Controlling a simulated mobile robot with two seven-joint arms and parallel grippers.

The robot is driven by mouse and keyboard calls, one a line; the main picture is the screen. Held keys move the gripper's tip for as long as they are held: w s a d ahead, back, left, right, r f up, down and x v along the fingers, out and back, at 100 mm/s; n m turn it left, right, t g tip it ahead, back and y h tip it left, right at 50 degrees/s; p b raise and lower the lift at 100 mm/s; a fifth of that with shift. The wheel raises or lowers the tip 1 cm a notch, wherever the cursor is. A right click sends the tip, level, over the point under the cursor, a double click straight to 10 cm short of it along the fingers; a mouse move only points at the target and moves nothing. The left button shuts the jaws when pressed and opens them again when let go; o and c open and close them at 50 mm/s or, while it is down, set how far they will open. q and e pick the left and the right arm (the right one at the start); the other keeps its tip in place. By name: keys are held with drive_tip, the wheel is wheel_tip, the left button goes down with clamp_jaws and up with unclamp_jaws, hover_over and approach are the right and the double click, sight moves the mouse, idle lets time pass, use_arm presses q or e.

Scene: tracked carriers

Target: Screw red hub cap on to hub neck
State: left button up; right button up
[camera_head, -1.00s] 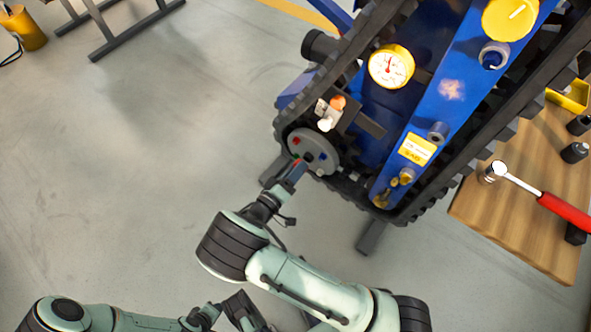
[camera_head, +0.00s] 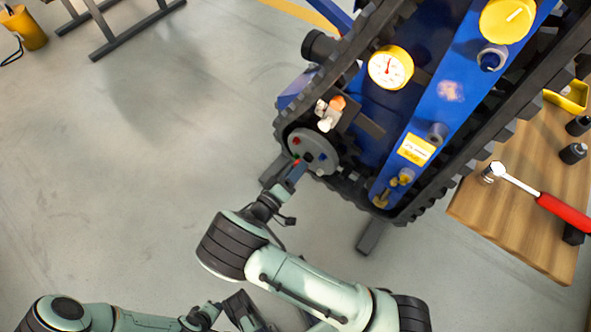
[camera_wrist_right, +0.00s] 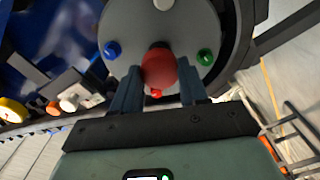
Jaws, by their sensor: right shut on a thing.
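The red hub cap (camera_wrist_right: 158,68) is between the blue fingers of my right gripper (camera_wrist_right: 160,88), which is shut on it. In the head view my right gripper (camera_head: 296,172) is at the lower left of the grey hub disc (camera_head: 322,141). In the wrist view the cap is in front of the disc (camera_wrist_right: 135,22), overlapping a dark part near its middle that may be the hub neck. The cap hides most of that part, so I cannot tell whether they touch. My left gripper (camera_head: 235,312) is low in the head view, away from the hub; its jaws are unclear.
Blue (camera_wrist_right: 111,50), green (camera_wrist_right: 205,56) and small red (camera_wrist_right: 156,93) knobs sit on the disc around the cap. The black track (camera_head: 345,75) surrounds the blue frame. A wooden table (camera_head: 520,225) with a red-handled ratchet (camera_head: 562,211) stands at right.

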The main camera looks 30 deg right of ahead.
use_arm(q)
drive_tip(key=shift+r, duration=0.2)
use_arm(e)
drive_tip(key=shift+x, duration=1.4)
drive_tip(key=o, duration=1.1)
drive_tip(key=shift+s+a+p, duration=0.2)
drive_tip(key=shift+a+p, duration=0.1)
drive_tip(key=shift+a, duration=0.25)
use_arm(q)
drive_tip(key=shift+t, duration=0.6)
drive_tip(key=w+r, duration=0.1)
drive_tip(key=w+d+r+p, duration=0.1)
drive_tip(key=r, duration=0.1)
drive_tip(key=shift+w+d+r, duration=0.1)
drive_tip(key=shift+w+d, duration=0.05)
drive_tip(key=shift+w, duration=0.15)
use_arm(e)
drive_tip(key=v, duration=1.2)
